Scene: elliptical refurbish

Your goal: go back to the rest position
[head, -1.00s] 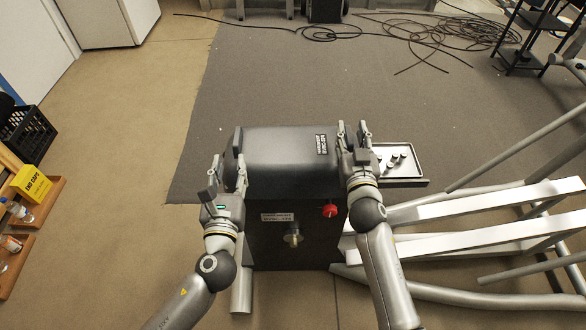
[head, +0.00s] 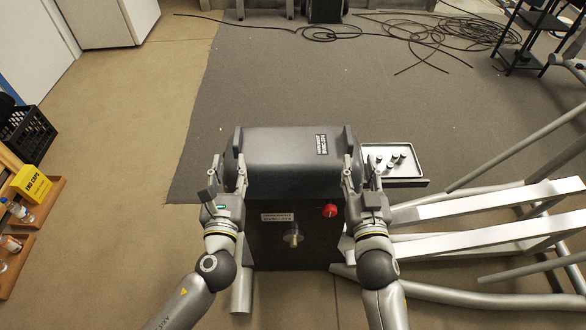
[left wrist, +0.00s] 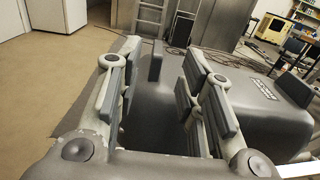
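My left gripper (head: 228,170) is at the left end of the dark grey cover (head: 282,160) in the head view. In the left wrist view its two fingers (left wrist: 165,80) are apart, with nothing clamped between them. An upright tab (left wrist: 155,62) of the cover shows beyond the gap. My right gripper (head: 362,172) is at the cover's right end, its fingers apart on either side of the gap. Whether its fingers touch the cover I cannot tell. The cover sits on a dark box (head: 265,242) with a red knob (head: 330,210) and a metal shaft (head: 292,238).
A tray (head: 418,172) with several small parts lies right of the cover. Grey and white frame bars (head: 470,210) fill the right side. Shelves with a yellow box (head: 32,182) and bottles stand at left. The floor between shelves and cover is clear.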

